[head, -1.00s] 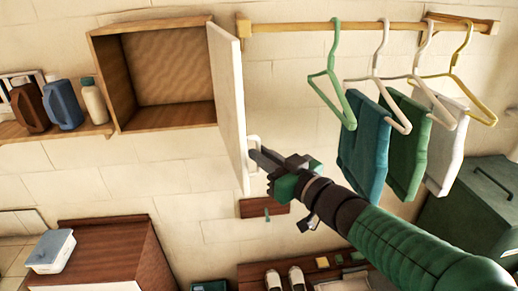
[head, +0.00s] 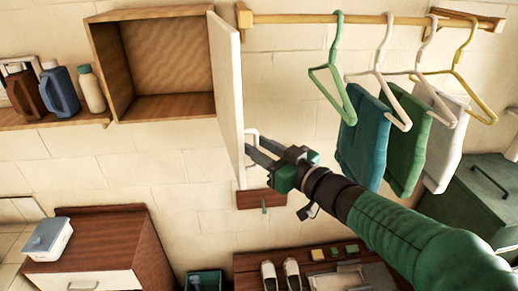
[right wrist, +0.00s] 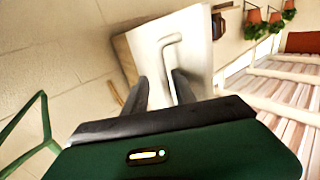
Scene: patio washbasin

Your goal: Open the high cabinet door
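The high cabinet (head: 160,20) hangs on the wall at the upper left of the head view. Its inside is empty, and its white door (head: 226,90) stands swung wide open on the right side. A pale bar handle (head: 252,134) sits on the door's outer face near its lower end. My right gripper (head: 255,150) is at the handle, with its two fingers apart and nothing seen between them. The right wrist view shows the door (right wrist: 198,58) and handle (right wrist: 164,42) just beyond the open fingertips (right wrist: 160,82). My left gripper is out of view.
A rail (head: 370,20) with hangers and cloths, including a teal towel (head: 362,140), is right of the door, above my right arm. Bottles (head: 90,90) stand on a shelf left of the cabinet. A wooden cabinet (head: 90,240) stands below. Bare wall lies between.

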